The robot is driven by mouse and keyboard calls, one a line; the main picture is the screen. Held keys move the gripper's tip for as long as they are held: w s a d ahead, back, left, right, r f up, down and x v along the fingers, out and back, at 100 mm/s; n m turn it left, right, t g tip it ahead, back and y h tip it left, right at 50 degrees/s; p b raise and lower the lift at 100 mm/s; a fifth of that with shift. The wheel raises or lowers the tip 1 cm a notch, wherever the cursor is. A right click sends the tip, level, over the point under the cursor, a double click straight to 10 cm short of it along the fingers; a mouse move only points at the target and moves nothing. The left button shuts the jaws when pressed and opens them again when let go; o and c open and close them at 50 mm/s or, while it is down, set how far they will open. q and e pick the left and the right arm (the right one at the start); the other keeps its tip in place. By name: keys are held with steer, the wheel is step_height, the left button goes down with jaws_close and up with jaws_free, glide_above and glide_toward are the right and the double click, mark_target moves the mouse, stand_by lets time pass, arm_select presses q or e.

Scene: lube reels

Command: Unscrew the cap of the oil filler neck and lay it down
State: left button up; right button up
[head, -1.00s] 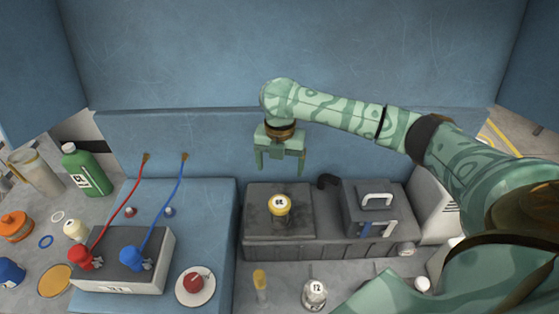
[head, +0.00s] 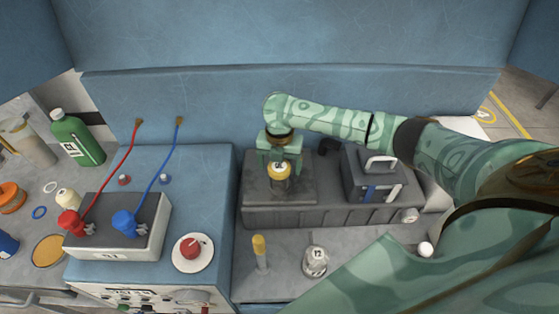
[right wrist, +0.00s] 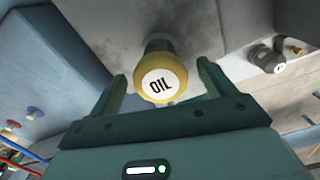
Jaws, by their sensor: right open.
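The yellow cap (head: 279,171) with a white OIL label sits on the filler neck of the dark grey engine block (head: 304,190) in the head view. In the right wrist view the cap (right wrist: 158,82) faces the camera, on the dark neck (right wrist: 158,44). My right gripper (head: 281,174) is open at the cap, pointing down. In the right wrist view the fingers of the gripper (right wrist: 161,72) stand one on each side of the cap, with a visible gap on both sides. My left gripper is out of view.
A grey box with a handle (head: 380,160) stands right of the cap. A yellow-topped stick (head: 259,246) and a small labelled flask (head: 315,261) stand in front. A battery with red and blue clamps (head: 105,247) and a red knob (head: 191,247) are left.

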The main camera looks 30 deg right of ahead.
steer(key=c, duration=1.1)
steer(key=shift+o, duration=0.2)
steer(key=n, duration=0.5)
steer(key=shift+a, duration=0.1)
steer(key=n, duration=0.5)
steer(key=shift+f, duration=0.1)
steer(key=n+b, duration=0.1)
steer(key=n, duration=0.4)
steer(key=shift+s+a, duration=0.1)
steer(key=shift+a, duration=0.05)
steer(key=shift+f+n, duration=0.1)
steer(key=shift+n, duration=0.3)
